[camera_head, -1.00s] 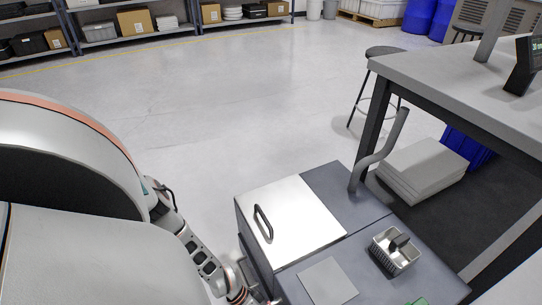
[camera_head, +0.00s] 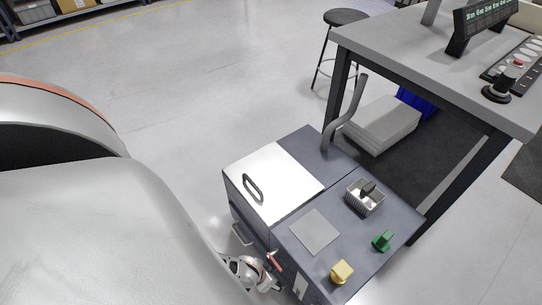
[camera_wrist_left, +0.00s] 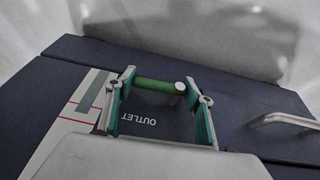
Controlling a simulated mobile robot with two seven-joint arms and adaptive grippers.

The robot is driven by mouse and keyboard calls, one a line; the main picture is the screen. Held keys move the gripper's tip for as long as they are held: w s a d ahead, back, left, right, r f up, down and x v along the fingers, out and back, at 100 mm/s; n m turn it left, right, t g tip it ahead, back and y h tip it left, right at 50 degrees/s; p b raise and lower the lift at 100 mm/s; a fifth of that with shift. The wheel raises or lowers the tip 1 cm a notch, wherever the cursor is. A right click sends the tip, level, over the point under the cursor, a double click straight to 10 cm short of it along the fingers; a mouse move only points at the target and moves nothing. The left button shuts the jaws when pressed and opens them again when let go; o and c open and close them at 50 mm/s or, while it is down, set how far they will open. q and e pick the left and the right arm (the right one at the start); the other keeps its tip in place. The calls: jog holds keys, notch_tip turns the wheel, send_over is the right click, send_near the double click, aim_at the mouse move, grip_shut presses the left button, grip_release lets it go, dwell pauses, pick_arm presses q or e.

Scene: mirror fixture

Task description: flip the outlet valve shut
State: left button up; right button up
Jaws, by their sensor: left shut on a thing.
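The outlet valve's green lever (camera_wrist_left: 160,85) sits on the dark panel of the grey cabinet, by the printed word OUTLET (camera_wrist_left: 140,120). My left gripper (camera_wrist_left: 158,82) has its teal-padded fingers at the two ends of the green lever and is shut on it. In the head view my left gripper (camera_head: 258,274) is at the front side of the cabinet (camera_head: 350,240), low at the bottom of the picture. The green lever is hidden there. My right gripper is not in view.
A metal pull handle (camera_wrist_left: 285,121) stands out to the right of the lever. On the cabinet top are a steel lid (camera_head: 275,185), a metal basket (camera_head: 365,199), a yellow block (camera_head: 342,272) and a green block (camera_head: 383,240). A workbench (camera_head: 420,60) stands behind to the right.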

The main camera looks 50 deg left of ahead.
pick_arm(q)
jog(key=shift+f, duration=0.1)
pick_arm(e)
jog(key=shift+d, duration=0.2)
pick_arm(q)
jog(key=shift+s+f+y, duration=0.1)
jog(key=shift+y, duration=0.2)
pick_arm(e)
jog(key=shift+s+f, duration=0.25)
pick_arm(q)
jog(key=o, duration=1.1)
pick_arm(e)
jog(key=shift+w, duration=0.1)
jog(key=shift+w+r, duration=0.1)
pick_arm(q)
jog(key=shift+v, duration=3.8)
